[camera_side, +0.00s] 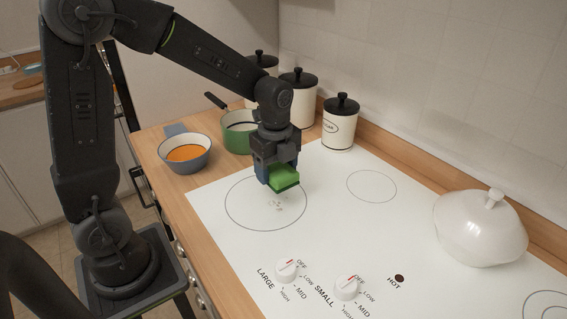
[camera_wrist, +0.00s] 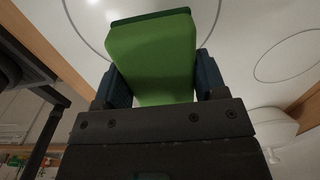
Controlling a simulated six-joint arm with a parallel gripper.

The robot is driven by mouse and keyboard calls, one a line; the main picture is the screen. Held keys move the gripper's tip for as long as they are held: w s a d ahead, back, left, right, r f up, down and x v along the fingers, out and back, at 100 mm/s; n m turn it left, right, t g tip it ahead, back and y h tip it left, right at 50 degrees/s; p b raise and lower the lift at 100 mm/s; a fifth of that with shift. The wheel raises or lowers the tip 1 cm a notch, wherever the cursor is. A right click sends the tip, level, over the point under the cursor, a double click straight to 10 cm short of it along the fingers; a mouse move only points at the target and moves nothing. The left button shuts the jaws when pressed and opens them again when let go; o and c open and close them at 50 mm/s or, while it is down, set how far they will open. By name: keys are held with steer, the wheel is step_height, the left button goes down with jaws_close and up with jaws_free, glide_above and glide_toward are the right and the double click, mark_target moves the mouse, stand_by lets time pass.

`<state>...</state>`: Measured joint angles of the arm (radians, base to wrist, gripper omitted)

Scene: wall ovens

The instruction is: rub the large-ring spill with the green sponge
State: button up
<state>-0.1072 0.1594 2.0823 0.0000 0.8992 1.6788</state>
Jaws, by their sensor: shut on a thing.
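My gripper (camera_side: 273,172) is shut on the green sponge (camera_side: 284,178), which has a darker green layer along its lower edge. The sponge (camera_wrist: 152,52) also shows between the fingers in the wrist view. In the side view it is over the upper right part of the large ring (camera_side: 227,216); whether it touches the cooktop I cannot tell. The spill (camera_side: 276,204) is a small patch of pale brownish specks inside the large ring, just below the sponge in the picture. The spill cannot be made out in the wrist view.
A blue-grey bowl with orange contents (camera_side: 185,152), a green pot (camera_side: 237,136) and several black-lidded canisters (camera_side: 339,126) stand behind. A white lidded pot (camera_side: 480,232) is at the right. Two knobs (camera_side: 287,270) sit in front. The small ring (camera_side: 371,186) is clear.

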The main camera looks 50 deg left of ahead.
mark_target(278, 201)
step_height(278, 201, down, 7)
steer(key=shift+r, duration=0.2)
steer(key=shift+d, duration=0.45)
steer(key=shift+d+f, duration=0.2)
steer(key=shift+d, duration=1.3)
steer(key=shift+r, duration=0.15)
steer(key=shift+a, duration=2.05)
steer(key=shift+d+r, duration=0.15)
steer(key=shift+r, duration=3.85)
